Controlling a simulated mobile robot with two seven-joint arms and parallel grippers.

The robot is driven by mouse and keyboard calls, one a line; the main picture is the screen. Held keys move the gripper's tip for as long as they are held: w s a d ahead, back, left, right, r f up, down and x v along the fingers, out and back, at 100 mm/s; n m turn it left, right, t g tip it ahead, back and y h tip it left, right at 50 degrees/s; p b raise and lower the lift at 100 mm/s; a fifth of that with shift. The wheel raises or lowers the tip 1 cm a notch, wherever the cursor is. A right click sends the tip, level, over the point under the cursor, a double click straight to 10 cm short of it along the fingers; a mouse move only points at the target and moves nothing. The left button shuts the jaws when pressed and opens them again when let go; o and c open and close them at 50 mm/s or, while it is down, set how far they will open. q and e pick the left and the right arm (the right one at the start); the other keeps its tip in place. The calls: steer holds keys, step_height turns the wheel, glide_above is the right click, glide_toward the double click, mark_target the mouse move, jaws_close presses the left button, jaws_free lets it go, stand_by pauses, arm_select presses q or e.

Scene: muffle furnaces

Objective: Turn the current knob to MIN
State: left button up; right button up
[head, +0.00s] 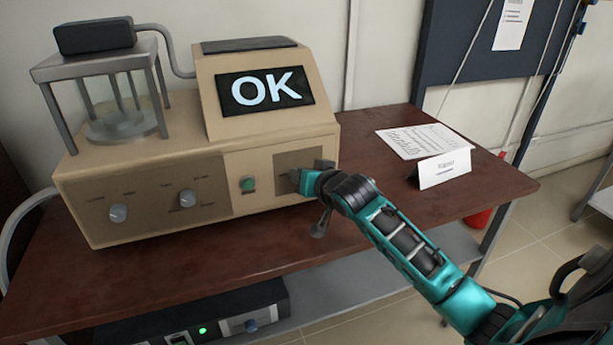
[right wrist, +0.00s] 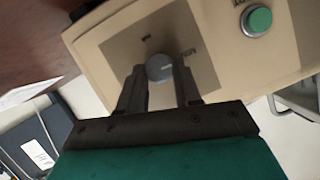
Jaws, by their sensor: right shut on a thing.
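The beige device (head: 140,185) stands on the table with its front panel facing me. My right gripper (head: 309,178) is at the panel on the device's right end. In the right wrist view, my right gripper (right wrist: 160,82) has one finger on each side of a round grey knob (right wrist: 159,67) and is shut on it. A pale pointer line on the knob faces the right side of that view. Small labels beside the knob are too blurred to read. In the head view the gripper hides this knob. My left gripper is not in view.
A green button (head: 248,184) sits just left of the gripped knob. Two other grey knobs (head: 118,213) (head: 187,198) are on the left panel. The screen (head: 265,91) reads OK. A paper sheet (head: 422,141) and a white card (head: 444,169) are on the table at right.

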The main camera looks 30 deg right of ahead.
steer(key=shift+n+h, duration=0.3)
steer(key=shift+n, duration=0.2)
steer(key=o, duration=1)
steer(key=shift+o, duration=0.2)
steer(key=v, duration=1.3)
steer(key=shift+w, duration=0.1)
steer(key=s+a+f+n+g+y, duration=0.1)
steer(key=s+a+f, duration=0.3)
steer(key=f, duration=0.4)
steer(key=s+a+f+n+y, duration=0.2)
steer(key=s+a+f, duration=0.3)
steer(key=f, duration=0.4)
steer(key=s+a+f+n+g+y, duration=0.1)
steer(key=s+a+f+n, duration=0.2)
steer(key=a+f, duration=0.3)
step_height(320, 180, down, 2)
steer(key=shift+s+a+f+n+g, duration=0.2)
steer(key=shift+s+a+n+g, duration=0.1)
steer(key=shift+s, duration=0.5)
